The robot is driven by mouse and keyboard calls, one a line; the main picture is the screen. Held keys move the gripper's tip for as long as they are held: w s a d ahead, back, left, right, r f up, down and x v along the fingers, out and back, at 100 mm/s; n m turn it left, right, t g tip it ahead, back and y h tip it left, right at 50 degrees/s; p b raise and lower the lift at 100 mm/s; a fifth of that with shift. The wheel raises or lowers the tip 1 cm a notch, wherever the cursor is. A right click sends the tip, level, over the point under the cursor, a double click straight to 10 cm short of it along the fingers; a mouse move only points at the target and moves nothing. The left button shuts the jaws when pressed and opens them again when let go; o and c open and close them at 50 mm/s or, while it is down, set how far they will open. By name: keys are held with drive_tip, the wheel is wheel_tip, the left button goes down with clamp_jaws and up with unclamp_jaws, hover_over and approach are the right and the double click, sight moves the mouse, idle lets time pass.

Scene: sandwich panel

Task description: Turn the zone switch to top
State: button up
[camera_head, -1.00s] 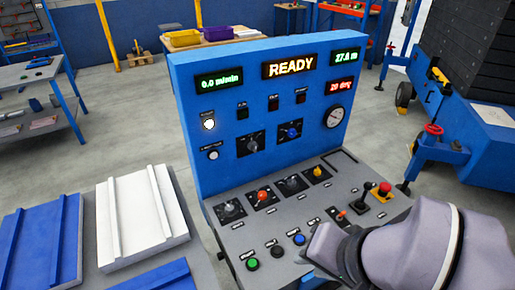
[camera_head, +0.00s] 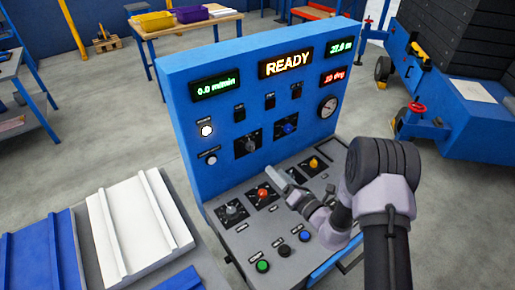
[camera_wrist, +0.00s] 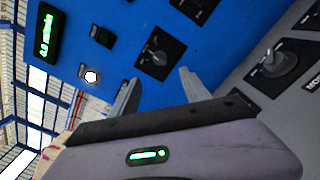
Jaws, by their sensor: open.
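I cannot read which control is labelled as the zone switch. The upright blue panel has a dark rotary switch with a grey handle (camera_head: 248,146) and a blue-handled one (camera_head: 288,125). In the wrist view, a grey-handled rotary switch (camera_wrist: 155,55) on the blue panel lies ahead of my fingers, its handle slanted. My gripper (camera_head: 283,180) hangs above the console in front of the upright panel. In the wrist view my gripper (camera_wrist: 160,92) is open and empty, its two fingers apart from the switch. My gripper and arm hide part of the console.
The sloping console holds a grey knob (camera_head: 232,211), a red knob (camera_head: 263,194), a yellow knob (camera_head: 314,163), and green (camera_head: 262,266) and blue (camera_head: 306,236) buttons. The display (camera_head: 286,64) reads READY. White grooved panels (camera_head: 140,230) lie at left.

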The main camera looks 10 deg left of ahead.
sight(254, 150)
drive_tip(key=b+x, duration=0.2)
drive_tip(key=x, duration=1.1)
drive_tip(key=shift+w+a, duration=0.2)
drive_tip(key=shift+a, duration=0.1)
clamp_jaws()
